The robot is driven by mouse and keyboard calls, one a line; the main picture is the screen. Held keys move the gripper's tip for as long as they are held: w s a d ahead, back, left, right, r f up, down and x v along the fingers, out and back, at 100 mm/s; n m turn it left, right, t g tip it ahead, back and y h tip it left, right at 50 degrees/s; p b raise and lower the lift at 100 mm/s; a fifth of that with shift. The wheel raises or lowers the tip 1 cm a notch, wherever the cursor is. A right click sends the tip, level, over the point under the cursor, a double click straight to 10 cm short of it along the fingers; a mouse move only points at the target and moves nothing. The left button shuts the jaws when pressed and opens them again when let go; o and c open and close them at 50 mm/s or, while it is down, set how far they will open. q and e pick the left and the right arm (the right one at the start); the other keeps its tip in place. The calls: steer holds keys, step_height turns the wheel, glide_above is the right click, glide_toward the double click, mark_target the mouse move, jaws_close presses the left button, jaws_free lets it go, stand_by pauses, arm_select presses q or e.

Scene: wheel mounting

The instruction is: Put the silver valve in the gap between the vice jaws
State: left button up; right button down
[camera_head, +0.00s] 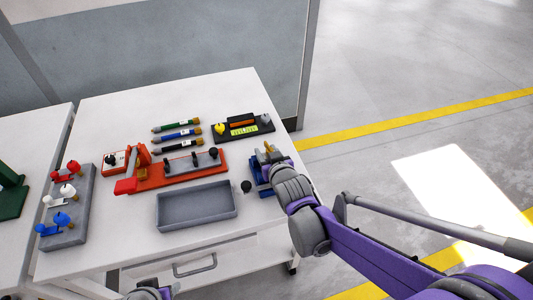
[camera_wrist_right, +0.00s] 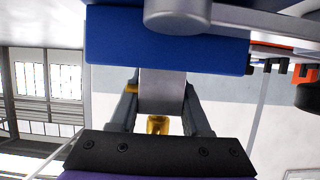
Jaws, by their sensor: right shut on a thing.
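The blue vice (camera_head: 256,178) stands at the right edge of the white table, partly hidden behind my right gripper (camera_head: 271,162). In the right wrist view the vice's blue body (camera_wrist_right: 165,52) spans the top. My right gripper (camera_wrist_right: 161,100) is shut on the silver valve (camera_wrist_right: 161,92), a grey block-like body with a gold part (camera_wrist_right: 157,124) towards the palm. The valve's far end meets or overlaps the blue body in this view; whether it sits inside the jaw gap is hidden. My left gripper's fingers are out of view.
A grey tray (camera_head: 197,226) lies left of the vice. A red fixture (camera_head: 150,184), several pens (camera_head: 180,134) and a black holder (camera_head: 262,133) stand behind it. A grey rack (camera_head: 84,212) with red, white and blue pieces is at left. Bare tabletop lies between.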

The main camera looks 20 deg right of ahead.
steer(key=shift+f, duration=0.2)
steer(key=shift+c, duration=1.8)
jaws_free()
steer(key=shift+r, duration=0.25)
steer(key=p+v, duration=0.3)
steer(key=v, duration=0.9)
steer(key=s+f+g, duration=0.1)
steer(key=s, duration=0.1)
steer(key=s+d+f+g, duration=0.1)
steer(key=s, duration=0.1)
steer(key=s+d+f+g, duration=0.1)
steer(key=s, duration=0.1)
steer(key=shift+f+g+h, duration=0.3)
steer(key=shift+f+h, duration=0.05)
steer(key=shift+h, duration=0.05)
steer(key=s+f+g, duration=0.4)
steer(key=s+g, duration=0.1)
steer(key=s, duration=0.7)
steer(key=shift+d, duration=0.3)
